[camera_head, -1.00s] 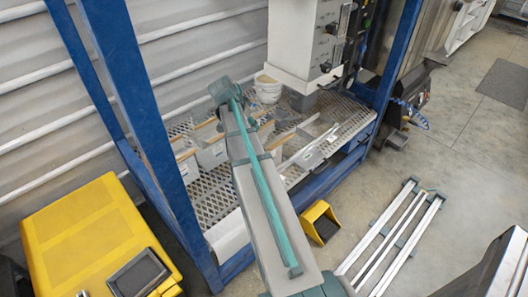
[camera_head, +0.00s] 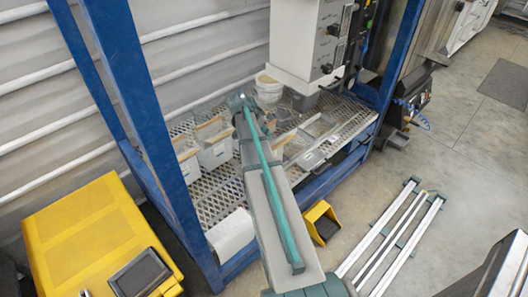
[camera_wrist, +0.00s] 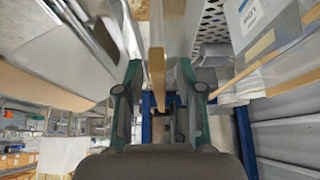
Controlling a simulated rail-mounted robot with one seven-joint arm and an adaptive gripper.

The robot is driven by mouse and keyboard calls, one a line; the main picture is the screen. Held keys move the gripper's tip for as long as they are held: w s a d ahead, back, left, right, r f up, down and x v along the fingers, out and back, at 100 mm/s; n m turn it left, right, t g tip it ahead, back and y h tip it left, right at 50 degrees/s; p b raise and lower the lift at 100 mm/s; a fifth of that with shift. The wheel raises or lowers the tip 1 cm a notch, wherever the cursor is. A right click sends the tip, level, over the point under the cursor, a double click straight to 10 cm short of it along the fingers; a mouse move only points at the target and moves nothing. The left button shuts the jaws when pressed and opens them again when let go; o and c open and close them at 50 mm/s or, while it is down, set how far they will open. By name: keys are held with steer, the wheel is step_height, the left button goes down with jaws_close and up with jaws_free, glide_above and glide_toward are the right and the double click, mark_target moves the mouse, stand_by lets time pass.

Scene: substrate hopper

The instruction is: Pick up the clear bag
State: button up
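Several pale, see-through containers with brown top edges stand on the mesh shelf (camera_head: 210,195) in the head view. One labelled pale container (camera_head: 216,153) is left of my arm, and another (camera_head: 312,156) is right of it. I cannot tell which is the clear bag. In the wrist view my gripper (camera_wrist: 157,92) has its two fingers apart. A brown strip (camera_wrist: 157,70) on a pale panel shows between them, not visibly gripped. A labelled translucent container (camera_wrist: 265,30) is at the upper right. My fingers are hidden behind my arm in the head view.
A white bucket (camera_head: 268,88) and a grey-white machine (camera_head: 305,45) are behind the containers. A blue frame post (camera_head: 150,125) rises left of my arm. A yellow case (camera_head: 85,240) and a small yellow pedal (camera_head: 321,222) are on the near side.

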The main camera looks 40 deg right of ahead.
steer(key=shift+d+f, duration=0.35)
steer(key=shift+f, duration=0.25)
jaws_close()
steer(key=shift+r, duration=0.2)
